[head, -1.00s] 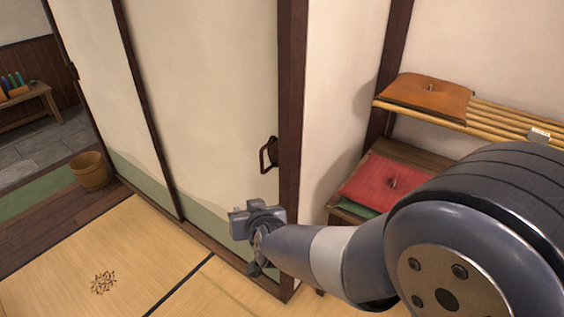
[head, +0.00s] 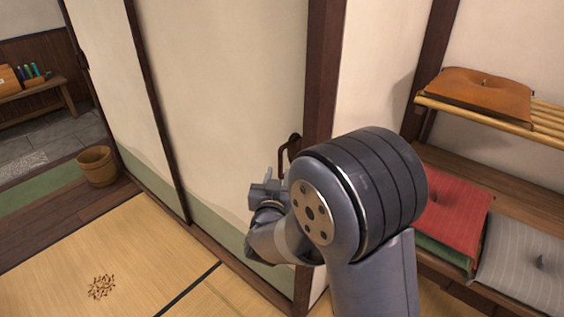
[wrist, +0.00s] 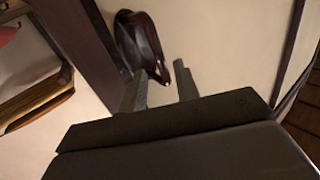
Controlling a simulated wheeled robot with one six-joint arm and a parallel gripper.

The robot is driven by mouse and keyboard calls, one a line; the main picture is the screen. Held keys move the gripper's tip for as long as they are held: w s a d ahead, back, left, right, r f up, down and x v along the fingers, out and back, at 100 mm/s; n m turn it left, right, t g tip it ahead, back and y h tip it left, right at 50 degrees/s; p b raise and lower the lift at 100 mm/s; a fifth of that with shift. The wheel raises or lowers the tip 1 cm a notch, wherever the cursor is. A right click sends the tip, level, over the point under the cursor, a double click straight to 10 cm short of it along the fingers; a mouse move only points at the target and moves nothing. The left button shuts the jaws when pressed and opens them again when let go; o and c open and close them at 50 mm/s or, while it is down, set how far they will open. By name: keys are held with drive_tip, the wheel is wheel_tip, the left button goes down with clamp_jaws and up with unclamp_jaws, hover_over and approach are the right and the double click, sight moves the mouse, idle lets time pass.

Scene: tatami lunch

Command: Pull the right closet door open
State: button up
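The right closet door (head: 225,85) is a cream sliding panel with a green lower band, and it stands shut against the dark wooden post at its right. Its dark loop handle (head: 285,152) is near the right edge, partly hidden by my arm. My gripper (head: 267,188) is in front of the door, just below and left of the handle. In the wrist view the handle (wrist: 141,42) is ahead of my gripper (wrist: 160,83), nearer the left finger. The two fingers are apart with nothing between them.
A shelf with an orange cushion (head: 474,92) stands at the right, above a red cushion (head: 452,212) and a grey cushion (head: 522,262). A wooden bucket (head: 97,167) stands at the left. The tatami floor (head: 110,270) in front is mostly clear.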

drive_tip(key=w, duration=0.6)
drive_tip(key=shift+d, duration=0.25)
drive_tip(key=shift+c, duration=0.2)
clamp_jaws()
